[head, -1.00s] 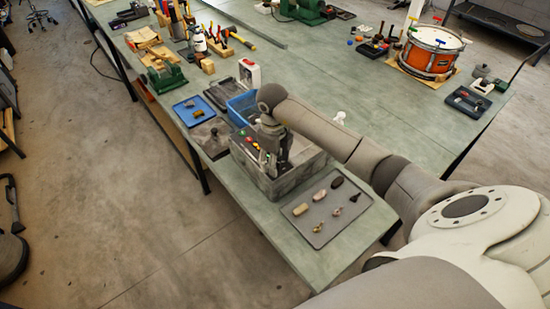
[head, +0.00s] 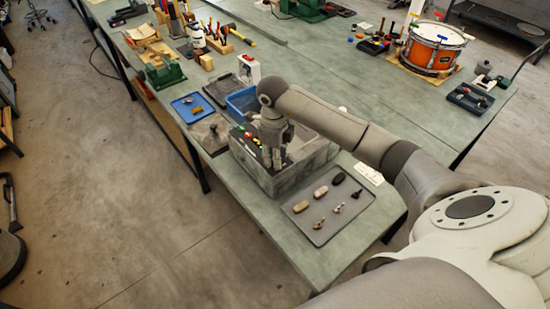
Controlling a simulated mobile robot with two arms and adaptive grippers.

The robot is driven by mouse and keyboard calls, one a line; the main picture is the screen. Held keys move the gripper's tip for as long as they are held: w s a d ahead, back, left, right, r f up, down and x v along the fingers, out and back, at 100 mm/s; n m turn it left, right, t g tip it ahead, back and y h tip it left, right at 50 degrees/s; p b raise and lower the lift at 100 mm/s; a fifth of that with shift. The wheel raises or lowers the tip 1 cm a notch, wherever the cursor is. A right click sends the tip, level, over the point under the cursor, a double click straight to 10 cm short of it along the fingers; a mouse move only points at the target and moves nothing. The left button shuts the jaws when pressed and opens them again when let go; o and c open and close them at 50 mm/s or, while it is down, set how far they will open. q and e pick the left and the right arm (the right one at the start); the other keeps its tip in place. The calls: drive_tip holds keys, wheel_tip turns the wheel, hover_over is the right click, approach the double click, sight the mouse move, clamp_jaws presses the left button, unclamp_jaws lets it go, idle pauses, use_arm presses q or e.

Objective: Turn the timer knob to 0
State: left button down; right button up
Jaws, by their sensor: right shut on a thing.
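The timer knob cannot be made out; the gripper and wrist cover that part of the machine. The knob's setting and its marks are not readable from here. My left gripper is not in view.
A grey tray (head: 337,224) with several small pieces lies right in front of the machine. A blue bin (head: 241,103) and a blue tray (head: 184,113) stand behind it. A white card (head: 369,174) lies right of the machine. An orange drum (head: 431,51) stands far right.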

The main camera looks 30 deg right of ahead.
drive_tip(key=n+b, duration=0.2)
drive_tip(key=b, duration=0.1)
drive_tip(key=n+b, duration=0.3)
drive_tip(key=shift+d+f, duration=0.1)
drive_tip(key=shift+f, duration=0.1)
drive_tip(key=shift+r+n+b, duration=0.2)
drive_tip(key=shift+n+b, duration=1.2)
drive_tip(key=shift+n, duration=0.5)
drive_tip(key=shift+y, duration=0.3)
drive_tip(key=o, duration=1.1)
drive_tip(key=shift+c, duration=0.2)
wheel_tip(320, 180, up, 12)
drive_tip(key=shift+s, duration=0.3)
